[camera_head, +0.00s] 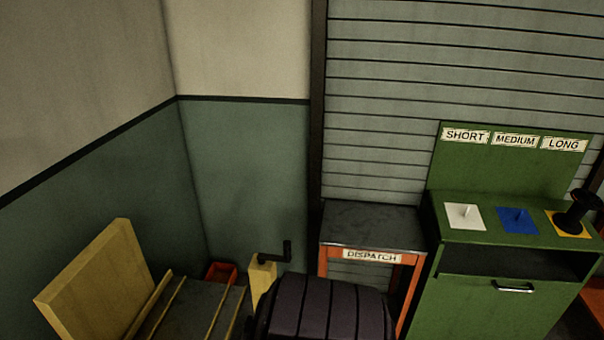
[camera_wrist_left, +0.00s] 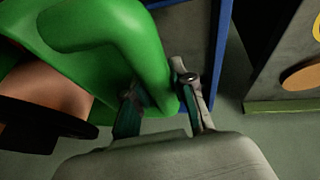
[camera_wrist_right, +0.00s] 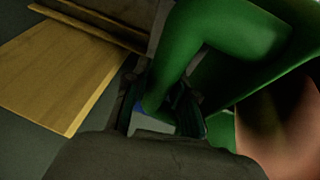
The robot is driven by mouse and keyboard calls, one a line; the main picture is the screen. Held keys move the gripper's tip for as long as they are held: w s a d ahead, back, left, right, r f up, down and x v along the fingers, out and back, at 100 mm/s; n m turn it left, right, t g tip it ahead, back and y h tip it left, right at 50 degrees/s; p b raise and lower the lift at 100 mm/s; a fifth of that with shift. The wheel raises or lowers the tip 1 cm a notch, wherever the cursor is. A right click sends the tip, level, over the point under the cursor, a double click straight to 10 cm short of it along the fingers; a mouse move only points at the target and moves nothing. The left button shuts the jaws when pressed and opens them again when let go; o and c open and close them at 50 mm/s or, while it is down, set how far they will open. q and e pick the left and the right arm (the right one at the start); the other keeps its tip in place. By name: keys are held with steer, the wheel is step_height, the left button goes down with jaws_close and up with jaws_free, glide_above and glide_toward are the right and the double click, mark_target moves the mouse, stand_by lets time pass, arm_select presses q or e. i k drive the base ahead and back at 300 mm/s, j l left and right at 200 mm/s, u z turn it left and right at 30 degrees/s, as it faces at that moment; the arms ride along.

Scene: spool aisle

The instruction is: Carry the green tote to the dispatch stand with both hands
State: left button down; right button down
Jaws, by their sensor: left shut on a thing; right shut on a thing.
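The green tote shows only in the wrist views. In the left wrist view, my left gripper (camera_wrist_left: 161,108) is shut on a thick rounded handle of the green tote (camera_wrist_left: 110,35). In the right wrist view, my right gripper (camera_wrist_right: 163,106) is shut on another handle of the tote (camera_wrist_right: 225,28). A copper-coloured thing (camera_wrist_left: 58,82) and a black round rim (camera_wrist_left: 40,125) show inside the tote. The dispatch stand (camera_head: 372,225) has a dark, bare top, orange legs and a DISPATCH label. Neither gripper shows in the head view. What is under the tote is mostly hidden.
A green cabinet (camera_head: 480,290) with SHORT, MEDIUM and LONG plates stands right of the stand; a black spool (camera_head: 575,215) is on its top. A dark ribbed thing (camera_head: 325,308) covers the stand's lower front. A yellow wooden bench (camera_head: 95,285) and red bin (camera_head: 221,272) are left.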

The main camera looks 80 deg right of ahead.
mark_target(372, 223)
steer(key=k, duration=1.15)
